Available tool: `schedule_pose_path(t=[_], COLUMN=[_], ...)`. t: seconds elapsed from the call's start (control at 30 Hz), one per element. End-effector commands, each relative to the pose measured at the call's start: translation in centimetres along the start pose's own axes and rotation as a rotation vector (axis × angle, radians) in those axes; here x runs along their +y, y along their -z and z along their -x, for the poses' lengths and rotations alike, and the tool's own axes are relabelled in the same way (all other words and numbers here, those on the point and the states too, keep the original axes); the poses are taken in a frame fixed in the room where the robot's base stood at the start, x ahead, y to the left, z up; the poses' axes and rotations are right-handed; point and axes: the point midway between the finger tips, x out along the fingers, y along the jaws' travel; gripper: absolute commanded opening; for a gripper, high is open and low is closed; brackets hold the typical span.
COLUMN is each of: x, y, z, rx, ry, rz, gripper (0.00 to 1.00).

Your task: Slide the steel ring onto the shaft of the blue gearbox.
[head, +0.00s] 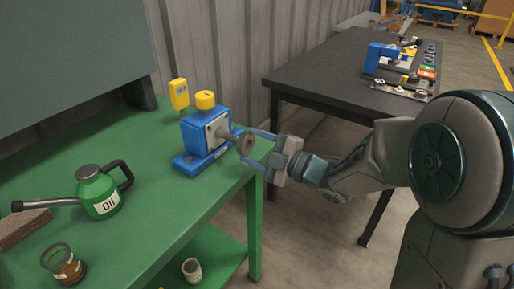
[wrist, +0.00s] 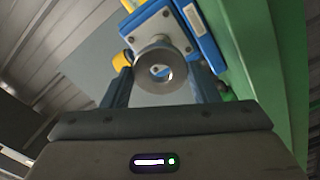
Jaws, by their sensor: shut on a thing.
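The blue gearbox (head: 196,140) stands on the green bench near its right edge, a yellow cap on top. Its grey shaft (head: 228,134) points right, toward my gripper. The steel ring (head: 245,143) is at the shaft's outer end, held by my gripper (head: 251,149), which reaches in from the right. In the wrist view the ring (wrist: 147,76) lies between the two blue fingers, its face toward the camera, in front of the gearbox's light face plate (wrist: 160,28). Something small and light shows inside the hole. I cannot tell whether the shaft tip is inside the ring.
On the green bench (head: 150,215) stand a green oil can (head: 100,192), a glass jar (head: 63,265) and a yellow-topped stand (head: 179,94) behind the gearbox. A dark table (head: 310,72) with another blue device stands behind my arm. A corrugated wall runs behind the bench.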

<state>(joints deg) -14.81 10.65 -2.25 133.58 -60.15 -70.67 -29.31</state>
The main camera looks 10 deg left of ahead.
Motion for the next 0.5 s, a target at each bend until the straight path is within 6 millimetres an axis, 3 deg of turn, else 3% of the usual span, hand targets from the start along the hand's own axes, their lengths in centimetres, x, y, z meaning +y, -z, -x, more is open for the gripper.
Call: schedule_pose_path(t=[0.5], x=[0.02], y=[0.01], z=[-0.97], rx=[0.000], ry=[0.000], rz=[0.000], gripper=[0.34])
